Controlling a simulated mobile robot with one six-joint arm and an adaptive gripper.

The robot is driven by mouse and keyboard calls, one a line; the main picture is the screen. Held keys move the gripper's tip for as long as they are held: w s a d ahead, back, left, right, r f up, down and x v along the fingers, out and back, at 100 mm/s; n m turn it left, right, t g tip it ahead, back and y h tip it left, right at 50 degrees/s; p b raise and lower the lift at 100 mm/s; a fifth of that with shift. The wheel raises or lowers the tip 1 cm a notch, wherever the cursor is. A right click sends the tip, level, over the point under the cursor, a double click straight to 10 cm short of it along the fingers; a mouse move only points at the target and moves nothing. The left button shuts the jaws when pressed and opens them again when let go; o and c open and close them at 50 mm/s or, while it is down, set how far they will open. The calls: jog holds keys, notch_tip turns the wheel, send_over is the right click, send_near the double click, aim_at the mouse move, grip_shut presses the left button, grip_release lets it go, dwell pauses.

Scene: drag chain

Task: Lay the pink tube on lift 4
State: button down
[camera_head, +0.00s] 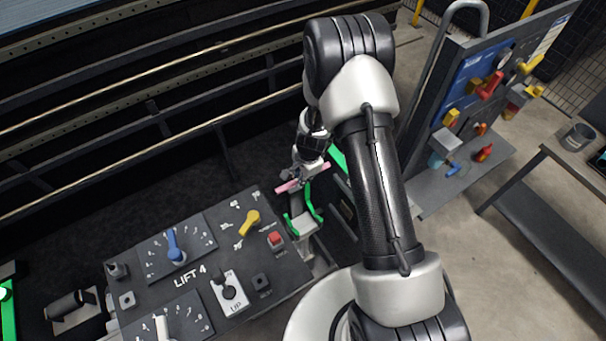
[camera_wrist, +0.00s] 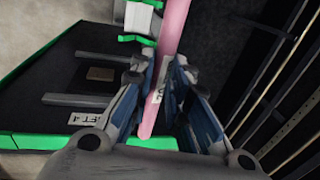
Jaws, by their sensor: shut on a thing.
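The pink tube (camera_wrist: 174,28) runs between the two fingers of my gripper (camera_wrist: 160,82) in the wrist view. One tube end reaches down between the fingers, and the other runs out of the top of the frame. In the head view, the tube (camera_head: 288,187) is tilted in my gripper (camera_head: 305,174), above and beside green-edged brackets (camera_head: 313,207). Lift 4's control panel (camera_head: 213,262) carries the label "LIFT 4". In the wrist view, a partly hidden lift label (camera_wrist: 88,118) lies on a dark bed with green edges (camera_wrist: 38,141). Contact between tube and brackets cannot be told.
The panel's blue lever (camera_head: 173,246), yellow lever (camera_head: 249,222) and red button (camera_head: 275,238) lie close to my gripper. Dark rails (camera_head: 150,110) run behind. A tool board (camera_head: 470,95) stands at right, beside a dark table (camera_head: 560,200). My arm hides the middle.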

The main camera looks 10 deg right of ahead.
notch_tip(320, 180, down, 33)
jog(key=b, duration=3.1)
jog(key=c, duration=1.5)
grip_release()
jog(key=shift+o, duration=0.2)
notch_tip(320, 180, up, 12)
jog(key=s, duration=0.2)
jog(key=shift+d, duration=0.35)
jog(key=shift+s+f, duration=0.1)
jog(key=shift+f, duration=0.05)
